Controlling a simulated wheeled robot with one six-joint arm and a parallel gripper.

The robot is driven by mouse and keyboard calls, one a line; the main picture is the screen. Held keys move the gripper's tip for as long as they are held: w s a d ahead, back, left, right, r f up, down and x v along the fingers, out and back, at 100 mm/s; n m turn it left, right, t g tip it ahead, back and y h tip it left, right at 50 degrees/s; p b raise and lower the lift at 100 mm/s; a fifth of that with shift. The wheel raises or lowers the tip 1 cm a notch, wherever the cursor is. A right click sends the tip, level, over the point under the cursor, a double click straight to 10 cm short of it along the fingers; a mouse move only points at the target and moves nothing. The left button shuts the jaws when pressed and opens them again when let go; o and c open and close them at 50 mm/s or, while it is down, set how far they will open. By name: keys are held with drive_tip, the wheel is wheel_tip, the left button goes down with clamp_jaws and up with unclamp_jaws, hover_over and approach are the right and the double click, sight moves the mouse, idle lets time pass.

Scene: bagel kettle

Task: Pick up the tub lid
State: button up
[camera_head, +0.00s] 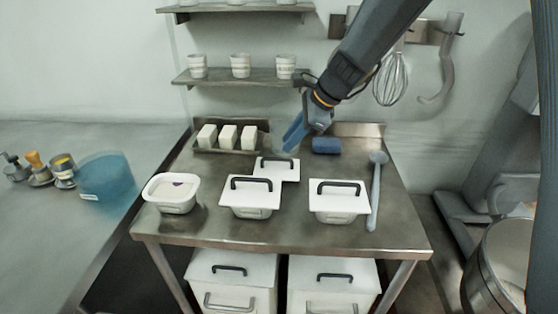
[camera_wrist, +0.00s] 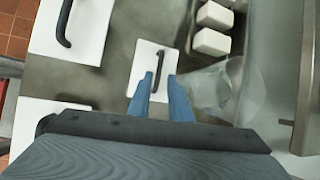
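A loose white tub lid (camera_head: 289,174) with a dark bar handle lies on the steel table behind the middle tub. It also shows in the wrist view (camera_wrist: 142,62), with its handle running lengthwise. An open white tub (camera_head: 171,195) stands at the table's left. The middle tub (camera_head: 251,197) and the right tub (camera_head: 339,202) have lids on. My gripper (camera_head: 290,143) is above and behind the loose lid. In the wrist view its blue fingers (camera_wrist: 160,84) are apart and empty, pointing toward the lid's near end and handle. I see no contact with the handle.
A rack with white blocks (camera_head: 228,138) stands behind the lid to the left. A clear, blurry object (camera_wrist: 222,92) is right of the fingers in the wrist view.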

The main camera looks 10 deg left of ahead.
sight(280, 159)
drive_tip(key=shift+x, duration=1.2)
drive_tip(key=shift+d+p+x, duration=0.15)
drive_tip(key=shift+p+x, duration=0.25)
drive_tip(key=shift+x, duration=0.95)
drive_tip(key=shift+d+p+x, duration=0.15)
drive_tip(key=shift+p+x, duration=0.25)
drive_tip(key=shift+x, duration=0.9)
drive_tip(key=shift+f, duration=0.2)
clamp_jaws()
